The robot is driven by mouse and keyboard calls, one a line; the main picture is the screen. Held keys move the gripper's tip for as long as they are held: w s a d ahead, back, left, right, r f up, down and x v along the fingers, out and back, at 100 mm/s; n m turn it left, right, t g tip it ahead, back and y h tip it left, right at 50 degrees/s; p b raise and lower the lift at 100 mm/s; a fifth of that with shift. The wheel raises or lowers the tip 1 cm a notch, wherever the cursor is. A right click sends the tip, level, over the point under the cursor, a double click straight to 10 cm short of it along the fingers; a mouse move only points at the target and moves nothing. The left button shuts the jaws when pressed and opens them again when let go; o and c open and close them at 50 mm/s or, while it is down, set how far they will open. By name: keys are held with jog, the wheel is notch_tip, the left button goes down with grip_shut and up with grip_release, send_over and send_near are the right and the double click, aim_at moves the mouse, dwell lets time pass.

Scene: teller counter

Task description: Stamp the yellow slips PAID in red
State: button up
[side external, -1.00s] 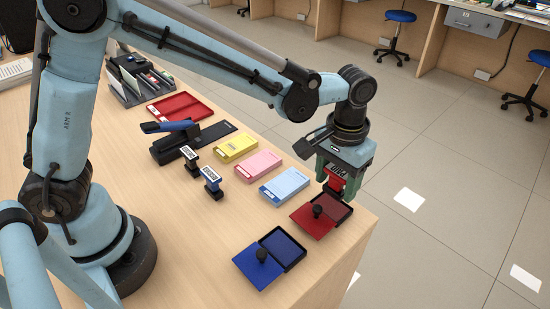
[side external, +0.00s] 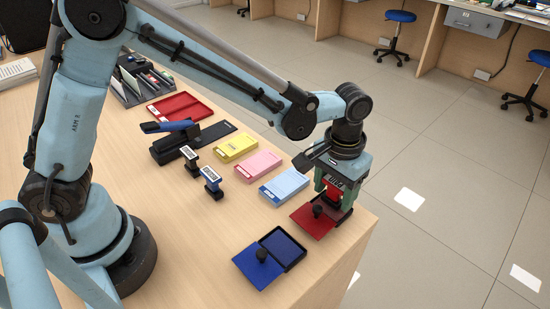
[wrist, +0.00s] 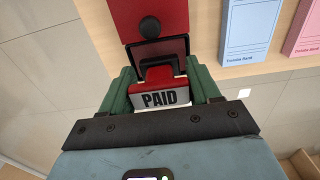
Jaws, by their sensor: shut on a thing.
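My gripper (side external: 334,192) is shut on a red stamp (wrist: 158,90) whose label reads PAID. The stamp is upright, over the dark pad of the open red ink pad (side external: 313,222) at the counter's right corner. I cannot tell whether its face touches the pad. The red ink pad's lid with a black knob also shows in the wrist view (wrist: 135,15). The yellow slips (side external: 237,148) lie in a stack left of the pink slips (side external: 258,165). Two other stamps (side external: 210,181) stand upright on the counter, left of the slips.
Blue slips (side external: 284,187) lie between the pink slips and my gripper. An open blue ink pad (side external: 262,265) is at the front. A black stapler-like tool (side external: 178,143), a red tray (side external: 180,106) and a file rack (side external: 135,80) stand farther back.

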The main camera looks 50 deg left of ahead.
aim_at(336, 182)
jog(key=shift+f, duration=0.6)
dwell(1.5)
jog(key=shift+r, duration=0.1)
jog(key=shift+r, duration=2.95)
jog(key=s+a, duration=0.1)
jog(key=a, duration=2.9)
jog(key=shift+s+d+f, duration=0.1)
jog(key=shift+d+f, duration=0.05)
jog(key=shift+f, duration=1)
jog(key=shift+s+d+f, duration=0.1)
jog(key=shift+d+f, duration=0.05)
jog(key=shift+f, duration=1)
jog(key=shift+f, duration=0.6)
